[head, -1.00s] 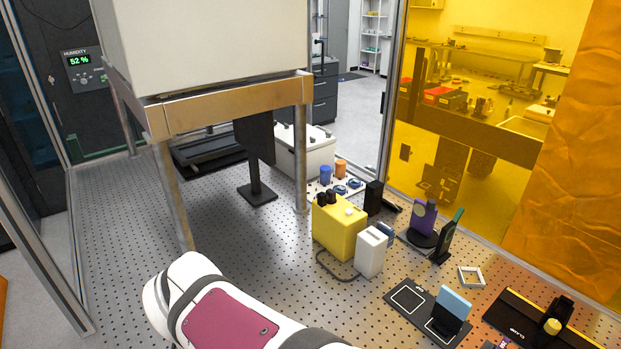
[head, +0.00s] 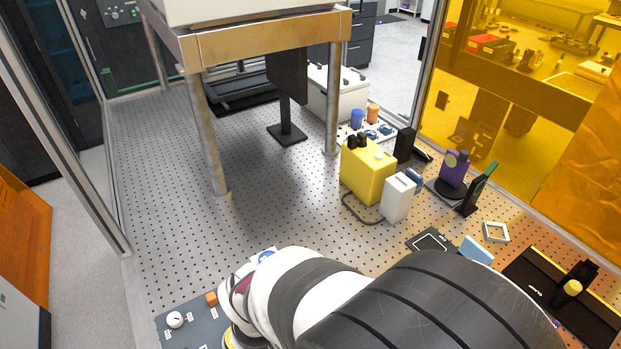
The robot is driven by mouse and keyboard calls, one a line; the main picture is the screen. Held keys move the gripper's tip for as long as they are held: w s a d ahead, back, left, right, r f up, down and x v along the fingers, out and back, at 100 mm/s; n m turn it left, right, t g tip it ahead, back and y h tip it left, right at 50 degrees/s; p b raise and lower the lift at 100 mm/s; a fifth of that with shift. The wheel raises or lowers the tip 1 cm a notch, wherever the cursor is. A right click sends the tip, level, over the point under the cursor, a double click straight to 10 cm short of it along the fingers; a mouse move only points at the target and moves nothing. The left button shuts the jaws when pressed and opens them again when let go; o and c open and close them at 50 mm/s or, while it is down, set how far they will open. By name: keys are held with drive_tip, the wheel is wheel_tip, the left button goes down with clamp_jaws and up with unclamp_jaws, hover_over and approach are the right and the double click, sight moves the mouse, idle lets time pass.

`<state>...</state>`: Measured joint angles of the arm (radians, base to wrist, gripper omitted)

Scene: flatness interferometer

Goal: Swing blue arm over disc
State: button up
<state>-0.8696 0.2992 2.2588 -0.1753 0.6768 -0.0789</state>
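My gripper is not in view; only white and dark grey links of my arm show, across the bottom middle and right. I cannot identify the blue arm or its disc with certainty. A light blue plate (head: 475,250) stands at the lower right beside a black panel with a white outline (head: 431,241), both partly hidden by my arm. A small blue-and-white piece (head: 263,257) shows just above my arm's white link. A purple part (head: 454,167) stands on a round black base (head: 440,191) at the right.
A yellow box (head: 367,174) and a white block (head: 398,197) stand mid-right. A black tray (head: 530,280) lies far right. The perforated table is clear left of centre.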

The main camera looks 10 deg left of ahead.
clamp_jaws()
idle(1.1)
